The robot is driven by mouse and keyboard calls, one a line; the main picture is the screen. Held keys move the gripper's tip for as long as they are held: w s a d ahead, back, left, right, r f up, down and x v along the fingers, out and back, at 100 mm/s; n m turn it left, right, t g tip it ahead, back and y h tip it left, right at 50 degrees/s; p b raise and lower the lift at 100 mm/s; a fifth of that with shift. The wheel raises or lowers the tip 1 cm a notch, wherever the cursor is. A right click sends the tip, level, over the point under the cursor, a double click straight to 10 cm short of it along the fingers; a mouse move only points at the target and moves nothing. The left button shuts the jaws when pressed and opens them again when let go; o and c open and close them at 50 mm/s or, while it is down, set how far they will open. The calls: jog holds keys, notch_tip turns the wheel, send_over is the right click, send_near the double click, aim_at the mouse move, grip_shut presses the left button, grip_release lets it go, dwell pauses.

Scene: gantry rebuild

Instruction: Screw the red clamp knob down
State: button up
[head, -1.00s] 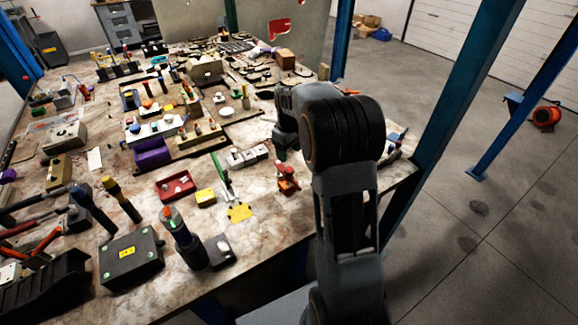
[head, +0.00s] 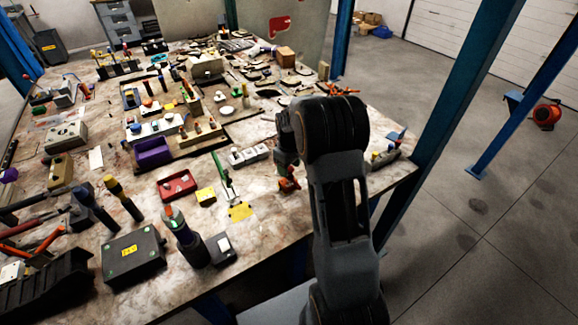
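A small red-orange thing (head: 289,184), which looks like the red clamp knob, stands on the bench near its right front edge. The dark end of my arm with my gripper (head: 286,165) is right above it and covers its upper part. I cannot tell whether the fingers touch it. The fingers are too small and dark to show open or shut.
Orange parts (head: 341,89) lie behind my arm. A blue post (head: 440,120) stands right of the bench.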

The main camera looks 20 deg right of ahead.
jog(key=c, duration=0.6)
jog(key=shift+f+m+b, duration=0.1)
jog(key=shift+m+b, duration=0.35)
jog(key=shift+m, duration=0.45)
jog(key=shift+m+b, duration=0.3)
jog(key=shift+m, duration=1.1)
jog(key=shift+r, duration=0.2)
jog(key=o, duration=0.7)
jog(key=shift+o, duration=0.2)
notch_tip(320, 180, up, 14)
jog(key=b, duration=0.1)
jog(key=shift+f, duration=0.15)
